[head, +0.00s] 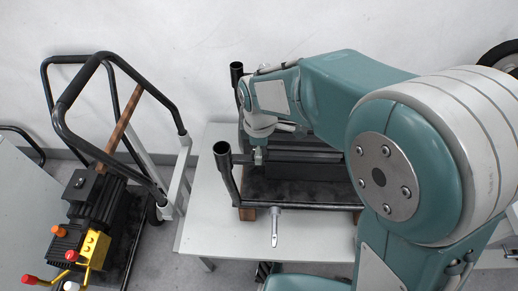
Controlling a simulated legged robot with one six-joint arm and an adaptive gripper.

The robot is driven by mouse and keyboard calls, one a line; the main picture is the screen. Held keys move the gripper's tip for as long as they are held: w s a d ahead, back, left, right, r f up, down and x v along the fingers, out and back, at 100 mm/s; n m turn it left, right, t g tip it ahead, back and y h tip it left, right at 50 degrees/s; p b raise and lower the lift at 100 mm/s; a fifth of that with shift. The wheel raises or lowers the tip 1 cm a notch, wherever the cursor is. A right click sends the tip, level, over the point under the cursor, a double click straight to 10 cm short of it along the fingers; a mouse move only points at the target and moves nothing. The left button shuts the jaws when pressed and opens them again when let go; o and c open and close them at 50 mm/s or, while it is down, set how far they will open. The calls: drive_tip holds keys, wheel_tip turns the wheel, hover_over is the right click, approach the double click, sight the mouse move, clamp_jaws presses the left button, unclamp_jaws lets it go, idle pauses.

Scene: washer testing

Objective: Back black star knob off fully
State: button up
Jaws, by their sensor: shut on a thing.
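My arm reaches from the right over the black test fixture (300,188) on the white table. My gripper (258,142) points down at the fixture's left part, beside its crossbar. Its fingertips are small and partly hidden by my own wrist. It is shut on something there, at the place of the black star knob. The knob itself does not show clearly, so I cannot tell its turn or how far it is out.
Two upright black tubes (222,148) stand at the fixture's left side. A metal lever (275,227) sticks out at its front. The white table (213,222) is bare left of the fixture. A black-framed cart (112,62) with a motor unit (95,205) stands further left.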

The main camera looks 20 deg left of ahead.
drive_tip(key=shift+f, duration=0.1)
idle(0.3)
drive_tip(key=o, duration=1.2)
drive_tip(key=shift+c, duration=0.2)
wheel_tip(320, 180, up, 12)
drive_tip(key=shift+w, duration=0.1)
